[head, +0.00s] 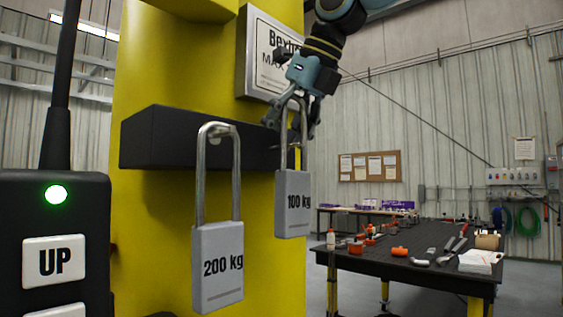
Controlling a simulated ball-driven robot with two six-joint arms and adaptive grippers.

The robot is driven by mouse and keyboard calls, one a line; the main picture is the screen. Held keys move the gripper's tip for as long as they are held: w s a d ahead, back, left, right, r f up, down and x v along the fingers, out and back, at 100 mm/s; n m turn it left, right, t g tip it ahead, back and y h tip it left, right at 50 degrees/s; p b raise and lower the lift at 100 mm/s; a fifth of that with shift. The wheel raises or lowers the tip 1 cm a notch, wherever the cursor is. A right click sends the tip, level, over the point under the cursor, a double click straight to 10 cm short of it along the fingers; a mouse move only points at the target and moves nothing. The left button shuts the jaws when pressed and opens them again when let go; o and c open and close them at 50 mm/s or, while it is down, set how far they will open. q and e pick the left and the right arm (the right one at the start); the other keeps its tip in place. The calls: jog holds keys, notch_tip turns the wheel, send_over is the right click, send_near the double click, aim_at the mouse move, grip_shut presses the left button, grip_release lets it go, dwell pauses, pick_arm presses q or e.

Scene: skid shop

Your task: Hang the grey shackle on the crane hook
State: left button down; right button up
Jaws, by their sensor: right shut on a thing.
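My right gripper (292,122) comes down from the top and is shut on the metal hoop of a grey padlock-shaped block marked 100 kg (293,205). The block hangs upright beneath the fingers, in front of the right end of a black bar. The fingers hide part of the hoop, so I cannot tell whether it still touches a peg. A second grey block marked 200 kg (218,267) hangs by its hoop from a peg on the bar, left of the first. I see no crane hook and no other grey shackle that I can make out. My left gripper is not in view.
The black bar (160,138) juts from a yellow column (150,80) with a sign plate (258,58) above. A black control box with an UP button (54,262) fills the lower left. A dark workbench (430,272) with tools stands at the right.

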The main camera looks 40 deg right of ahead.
aim_at(285, 167)
jog(key=shift+w+f, duration=0.15)
jog(key=shift+f, duration=2.9)
jog(key=shift+w+f, duration=0.15)
jog(key=shift+w, duration=0.2)
jog(key=shift+f, duration=0.1)
jog(key=shift+f, duration=0.2)
jog(key=o, duration=1.3)
jog(key=shift+a, duration=0.1)
jog(key=shift+c, duration=0.2)
